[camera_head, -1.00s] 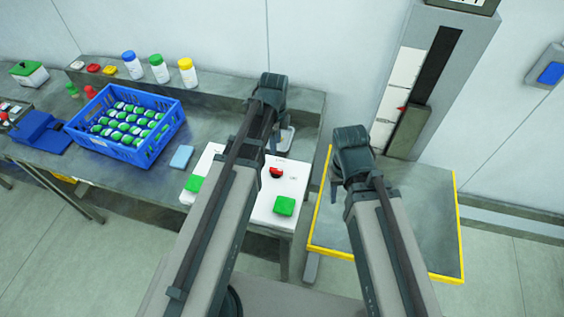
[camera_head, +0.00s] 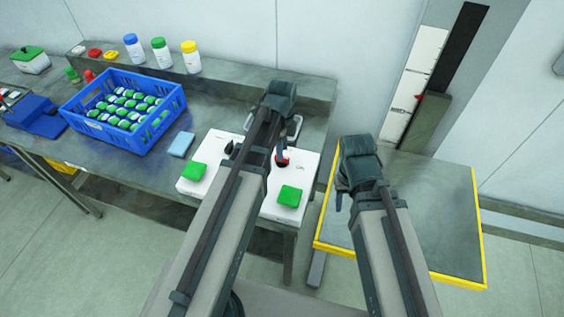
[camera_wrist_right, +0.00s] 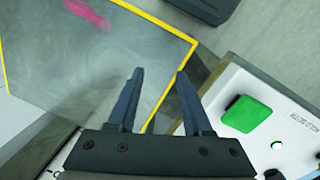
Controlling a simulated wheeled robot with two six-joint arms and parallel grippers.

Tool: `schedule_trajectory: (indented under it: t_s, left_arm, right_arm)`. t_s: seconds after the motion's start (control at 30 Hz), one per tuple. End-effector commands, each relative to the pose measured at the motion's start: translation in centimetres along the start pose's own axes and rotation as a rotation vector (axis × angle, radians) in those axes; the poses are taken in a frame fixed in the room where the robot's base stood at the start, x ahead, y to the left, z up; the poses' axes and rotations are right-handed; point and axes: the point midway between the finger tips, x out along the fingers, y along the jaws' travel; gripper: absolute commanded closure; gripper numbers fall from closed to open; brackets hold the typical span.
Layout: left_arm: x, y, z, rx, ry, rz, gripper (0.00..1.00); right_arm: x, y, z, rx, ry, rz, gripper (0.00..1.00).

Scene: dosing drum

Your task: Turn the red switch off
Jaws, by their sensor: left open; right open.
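The red switch (camera_head: 283,163) sits on the white control panel (camera_head: 300,166) between my two arms in the head view. My left gripper (camera_head: 281,151) points down right at the red switch and partly covers it; I cannot tell whether it touches. Its jaws are open. My right gripper (camera_head: 342,200) is open and empty, over the yellow-edged platform near the panel's right side. In the right wrist view its two fingers (camera_wrist_right: 160,95) stand apart with nothing between them. The red switch is not visible in that view.
A blue crate of green-capped bottles (camera_head: 87,126) and a light blue block (camera_head: 181,144) stand left.

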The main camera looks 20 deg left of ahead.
Motion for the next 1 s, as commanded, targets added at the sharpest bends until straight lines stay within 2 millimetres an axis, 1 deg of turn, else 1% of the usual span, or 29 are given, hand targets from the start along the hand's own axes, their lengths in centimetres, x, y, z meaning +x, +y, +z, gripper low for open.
schedule_trajectory:
  t_s: [0.03,0.2,0.33,0.57,0.67,0.7,0.83,1.0]
  left_arm:
    - [1.5,0.0,0.0,0.0,0.0,0.0,0.53]
    - [3.0,0.0,0.0,0.0,0.0,0.0,0.53]
    - [3.3,0.0,0.0,0.0,0.0,0.0,0.53]
    - [3.2,0.0,0.0,0.0,0.0,0.0,0.53]
    - [3.2,0.0,0.0,0.0,0.0,0.0,0.69]
    - [3.2,0.0,0.0,0.0,0.0,0.0,0.76]
    - [3.2,0.0,0.0,0.0,0.0,0.0,0.99]
    - [3.2,0.0,0.0,0.0,0.0,0.0,1.0]
  right_arm:
    - [1.5,-0.1,-0.1,0.0,0.0,0.0,0.5]
    - [3.0,-0.3,-0.2,0.001,0.0,0.0,0.5]
    - [3.3,-0.3,-0.2,0.001,0.0,0.0,0.5]
    - [3.2,-0.3,-0.2,0.001,0.0,0.0,0.5]
    - [3.2,-0.3,-0.2,0.001,0.0,0.0,0.5]
    - [3.2,-0.3,-0.2,0.001,0.0,0.0,0.5]
    - [3.2,-0.3,-0.2,0.001,0.0,0.0,0.5]
    - [3.2,-0.3,-0.2,0.001,0.0,0.0,0.5]
